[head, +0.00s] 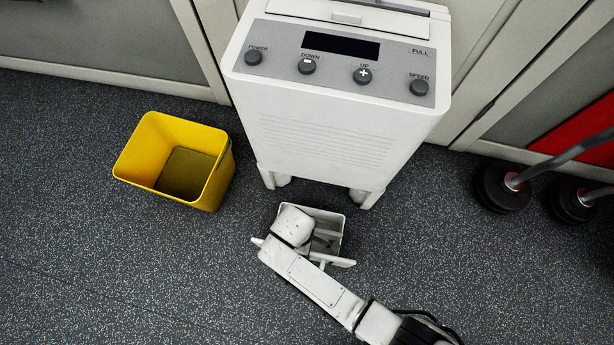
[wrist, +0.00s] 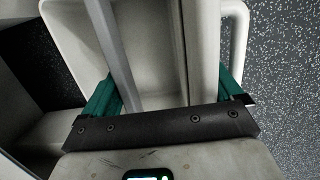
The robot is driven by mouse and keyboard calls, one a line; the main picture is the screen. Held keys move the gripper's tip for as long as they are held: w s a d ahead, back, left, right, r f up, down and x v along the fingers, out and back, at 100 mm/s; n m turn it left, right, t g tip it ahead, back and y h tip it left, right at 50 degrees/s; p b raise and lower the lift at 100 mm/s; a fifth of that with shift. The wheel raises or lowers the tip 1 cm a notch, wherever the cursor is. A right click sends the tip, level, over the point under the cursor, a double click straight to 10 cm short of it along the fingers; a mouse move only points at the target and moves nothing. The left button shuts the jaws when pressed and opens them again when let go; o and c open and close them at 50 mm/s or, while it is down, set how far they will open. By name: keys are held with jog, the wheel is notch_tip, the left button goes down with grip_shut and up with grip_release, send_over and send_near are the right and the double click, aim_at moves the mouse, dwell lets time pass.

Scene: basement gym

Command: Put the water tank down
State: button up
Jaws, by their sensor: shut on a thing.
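The water tank (head: 341,220) is a small white open-topped box, just in front of the white dehumidifier (head: 330,150) in the head view. My gripper (head: 318,240) reaches over it from the front and is shut on it. The exact grip point is partly hidden by my wrist. The tank looks roughly level and low, close to the floor. I cannot tell whether it touches the floor.
An empty yellow bin (head: 222,180) stands on the floor to the left. Dumbbell or barbell weights (head: 500,190) lie at the right by the wall panels. The speckled dark floor (head: 130,270) is clear at the front left.

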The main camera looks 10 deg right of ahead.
jog(key=shift+r, duration=0.1)
jog(key=o, duration=1.7)
notch_tip(320, 180, up, 12)
jog(key=a+p, duration=0.1)
jog(key=p, duration=0.5)
jog(key=shift+w+a+p, duration=0.25)
jog(key=shift+a+p, duration=0.1)
jog(key=shift+a, duration=0.05)
jog(key=shift+d, duration=0.1)
